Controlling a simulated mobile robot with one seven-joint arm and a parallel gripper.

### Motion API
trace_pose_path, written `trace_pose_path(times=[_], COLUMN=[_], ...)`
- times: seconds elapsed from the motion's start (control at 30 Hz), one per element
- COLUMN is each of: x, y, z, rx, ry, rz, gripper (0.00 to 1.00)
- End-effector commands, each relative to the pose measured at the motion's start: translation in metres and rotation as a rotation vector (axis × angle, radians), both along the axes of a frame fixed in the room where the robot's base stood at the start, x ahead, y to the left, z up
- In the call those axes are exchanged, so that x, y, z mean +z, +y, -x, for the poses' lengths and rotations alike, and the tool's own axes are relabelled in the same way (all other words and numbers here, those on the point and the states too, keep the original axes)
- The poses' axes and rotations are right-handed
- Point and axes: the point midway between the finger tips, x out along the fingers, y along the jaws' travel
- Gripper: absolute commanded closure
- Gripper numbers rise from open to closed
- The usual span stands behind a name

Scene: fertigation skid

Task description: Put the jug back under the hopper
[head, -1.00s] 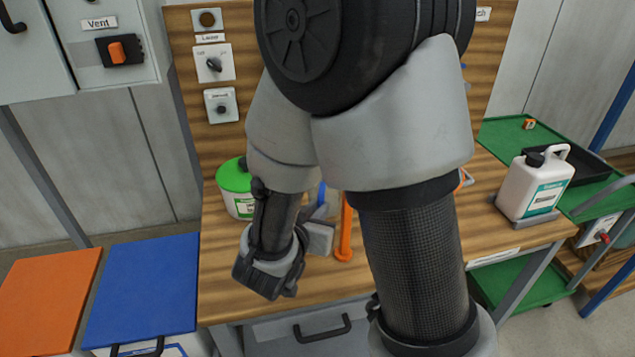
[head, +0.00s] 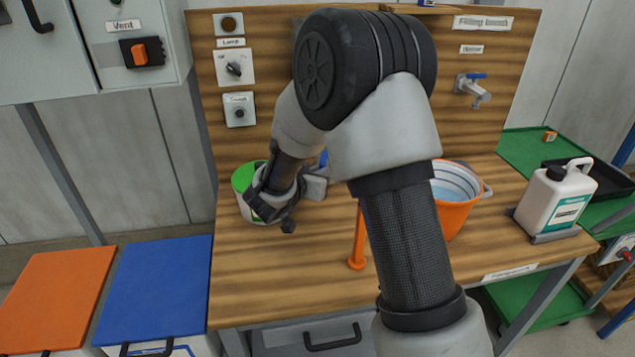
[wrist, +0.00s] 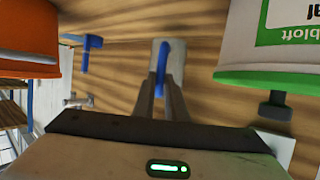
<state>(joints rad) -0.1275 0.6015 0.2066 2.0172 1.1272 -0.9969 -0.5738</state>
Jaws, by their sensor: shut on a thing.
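My gripper (head: 316,182) is over the bench near the back panel, right of the green-lidded tub (head: 243,178). In the wrist view its two fingers (wrist: 161,85) are closed on a narrow blue handle (wrist: 162,60). A grey plate-like part shows behind the handle; I cannot tell whether they are joined. The blue also shows in the head view (head: 323,158), mostly hidden by my arm. A white jug-like container (head: 553,198) with a black cap stands upright on a grey base at the bench's right end. I cannot make out a hopper.
An orange bucket (head: 457,212) of bluish liquid stands on the bench, partly behind my arm. An upright orange bar (head: 357,240) is near the middle. A blue-levered tap (head: 473,88) is on the panel (head: 510,60). The bench front left is clear.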

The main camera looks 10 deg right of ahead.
Motion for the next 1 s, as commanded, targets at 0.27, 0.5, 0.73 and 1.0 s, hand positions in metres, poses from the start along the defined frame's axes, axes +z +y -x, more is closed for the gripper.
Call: trace_pose_path(times=[0.27,0.5,0.73,1.0], x=[-0.034,-0.034,-0.038,-0.038], y=[-0.001,0.000,0.000,0.000], z=[-0.006,-0.006,-0.006,-0.006], rx=[0.000,0.000,0.000,0.000], ry=[0.002,-0.003,-0.002,-0.002], rz=[0.001,0.001,0.001,0.001], gripper=[1.00,1.00,0.80,0.70])
